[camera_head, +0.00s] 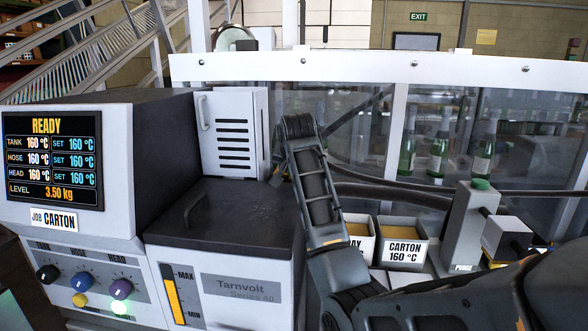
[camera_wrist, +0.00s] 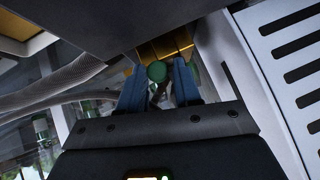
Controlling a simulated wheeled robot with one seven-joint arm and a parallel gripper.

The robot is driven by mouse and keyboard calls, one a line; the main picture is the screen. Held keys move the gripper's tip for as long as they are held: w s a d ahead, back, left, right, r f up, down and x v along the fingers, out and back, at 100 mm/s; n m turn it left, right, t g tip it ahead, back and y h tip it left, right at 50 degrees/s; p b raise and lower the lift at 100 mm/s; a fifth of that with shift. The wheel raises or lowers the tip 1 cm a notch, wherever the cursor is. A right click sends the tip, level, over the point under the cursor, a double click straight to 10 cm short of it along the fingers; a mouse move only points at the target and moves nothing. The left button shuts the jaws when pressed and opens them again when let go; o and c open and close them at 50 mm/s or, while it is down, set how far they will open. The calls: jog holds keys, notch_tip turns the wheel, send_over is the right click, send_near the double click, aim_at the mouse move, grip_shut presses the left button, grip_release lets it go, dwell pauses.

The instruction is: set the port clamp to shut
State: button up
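My gripper (camera_wrist: 159,84) shows in the wrist view, with its two blue fingers parted. A round green knob (camera_wrist: 157,72) with a dark stem lies in line with the gap between the fingertips. It may be the handle of the port clamp, but no label shows. I cannot tell whether the fingers touch it. Brass-coloured parts (camera_wrist: 165,46) lie just beyond the knob. In the head view my arm reaches up and back beside the white louvred box, and my fingers are hidden. I cannot make out the port clamp in the head view.
The louvred box (camera_head: 233,133) stands behind the dark-lidded tank (camera_head: 226,220); its slotted side (camera_wrist: 290,75) is close on the right in the wrist view. Ribbed hoses (camera_wrist: 60,90) run at left. Carton bins (camera_head: 403,242), a purge post (camera_head: 468,230) and bottles (camera_head: 437,153) behind glass are right.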

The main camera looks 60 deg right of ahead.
jog(key=o, duration=0.4)
jog(key=shift+a, duration=0.1)
jog(key=b+v, duration=0.1)
jog(key=v, duration=0.6)
jog(key=shift+s+a+r, duration=0.15)
jog(key=shift+a+r, duration=0.05)
jog(key=shift+r, duration=0.05)
jog(key=shift+f, duration=0.1)
